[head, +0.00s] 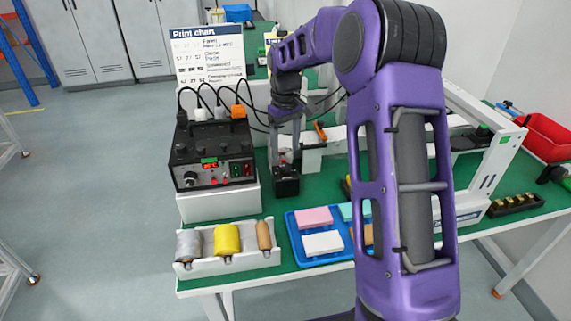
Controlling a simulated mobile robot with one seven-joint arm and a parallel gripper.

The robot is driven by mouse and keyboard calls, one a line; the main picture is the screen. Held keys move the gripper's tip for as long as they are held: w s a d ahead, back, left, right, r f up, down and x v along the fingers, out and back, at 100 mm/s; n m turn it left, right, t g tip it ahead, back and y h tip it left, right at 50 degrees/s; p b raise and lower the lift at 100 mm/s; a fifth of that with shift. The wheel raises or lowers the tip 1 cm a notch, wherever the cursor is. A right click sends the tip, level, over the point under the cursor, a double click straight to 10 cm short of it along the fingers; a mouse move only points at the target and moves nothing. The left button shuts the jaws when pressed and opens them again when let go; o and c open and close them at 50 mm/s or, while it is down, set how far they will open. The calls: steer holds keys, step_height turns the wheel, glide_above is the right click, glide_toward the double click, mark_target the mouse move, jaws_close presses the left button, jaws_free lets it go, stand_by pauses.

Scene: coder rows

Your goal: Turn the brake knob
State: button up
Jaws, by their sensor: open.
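My purple arm reaches over the green bench, and my gripper (285,157) points down above a small black block (286,183). The gripper is open. A small red and pale part shows between or just behind its fingers; contact cannot be told. A black control box (213,155) stands left of the gripper on a white base. Its front has a silver knob (190,179), a lit display and small red and green parts. No knob is readably marked as the brake knob.
A white rack with grey, yellow and brown rolls (227,239) is at the front left. A blue tray (293,236) with coloured blocks lies beside my arm. Cables and a print chart (208,52) stand behind the control box. A red bin (548,137) is far right.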

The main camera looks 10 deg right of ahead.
mark_target(285, 166)
steer(key=shift+f+b, duration=0.35)
steer(key=shift+f, duration=2.4)
jaws_close()
